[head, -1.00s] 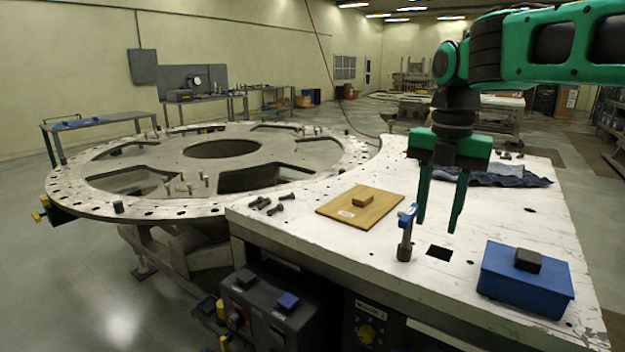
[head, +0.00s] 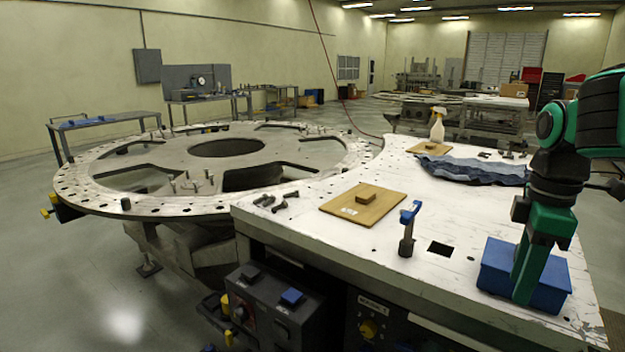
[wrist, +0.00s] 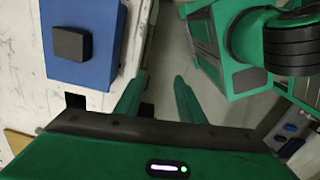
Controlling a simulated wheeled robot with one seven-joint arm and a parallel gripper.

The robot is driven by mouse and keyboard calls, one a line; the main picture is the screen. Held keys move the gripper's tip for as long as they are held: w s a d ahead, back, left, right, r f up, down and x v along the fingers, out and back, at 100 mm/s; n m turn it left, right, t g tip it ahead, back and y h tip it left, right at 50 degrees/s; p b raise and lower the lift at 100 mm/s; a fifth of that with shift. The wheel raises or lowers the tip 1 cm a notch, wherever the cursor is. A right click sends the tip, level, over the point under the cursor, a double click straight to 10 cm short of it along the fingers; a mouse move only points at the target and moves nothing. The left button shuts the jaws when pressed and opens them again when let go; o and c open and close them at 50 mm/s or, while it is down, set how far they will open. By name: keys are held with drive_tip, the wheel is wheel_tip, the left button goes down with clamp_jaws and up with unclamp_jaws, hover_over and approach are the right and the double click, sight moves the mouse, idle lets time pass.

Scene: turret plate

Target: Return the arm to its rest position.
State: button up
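My gripper (head: 524,292) is at the right of the head view, in front of the blue box (head: 494,268) and hiding part of it. In the wrist view, the two green fingers (wrist: 158,88) stand apart with nothing between them. The blue box (wrist: 108,22) lies to their left there, with a dark block (wrist: 72,43) on its lid. My own green and black body parts fill the right of the wrist view.
The white table (head: 335,245) holds a wooden board with a small block (head: 366,197), an upright blue-topped tool (head: 407,232), several bolts (head: 285,207), a blue cloth (head: 475,170) and a spray bottle (head: 437,125). The round turret plate (head: 110,208) stands at left.

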drive_tip(key=s+d+f+m, duration=0.2)
drive_tip(key=s+f+m, duration=0.3)
drive_tip(key=s+m, duration=0.2)
drive_tip(key=s+d+f+m, duration=0.3)
drive_tip(key=s+f+m, duration=0.2)
drive_tip(key=m, duration=0.6)
drive_tip(key=shift+s+d, duration=0.3)
drive_tip(key=shift+s, duration=0.8)
